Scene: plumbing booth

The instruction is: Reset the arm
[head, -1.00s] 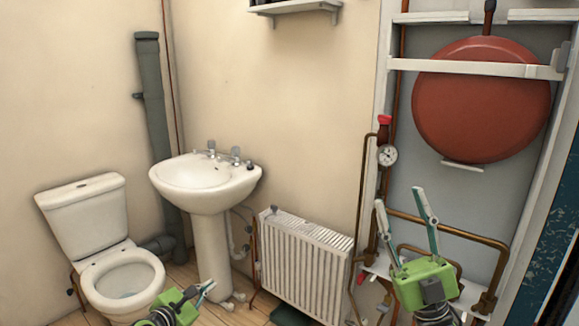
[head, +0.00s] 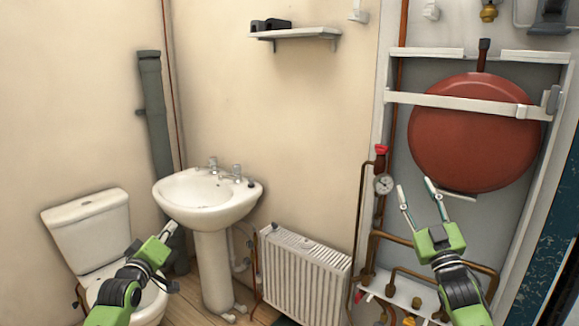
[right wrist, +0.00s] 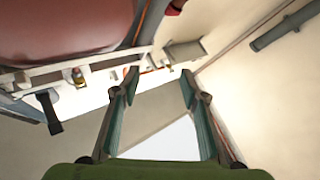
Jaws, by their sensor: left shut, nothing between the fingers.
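My left gripper (head: 168,230) is green with grey fingers. It is shut and empty, in front of the toilet (head: 92,232) and just left of the sink basin in the head view. My right gripper (head: 416,190) is raised in front of the pipe panel, its fingers spread apart with nothing between them. In the right wrist view my right gripper (right wrist: 158,80) also shows open, with only wall and a pale surface beyond the fingers.
A white sink (head: 208,197) stands left of the radiator (head: 300,275). A red tank (head: 465,135) hangs in the frame at right, with a pressure gauge (head: 383,184) and copper pipes (head: 395,272) near my right gripper. A shelf (head: 296,34) is high on the wall.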

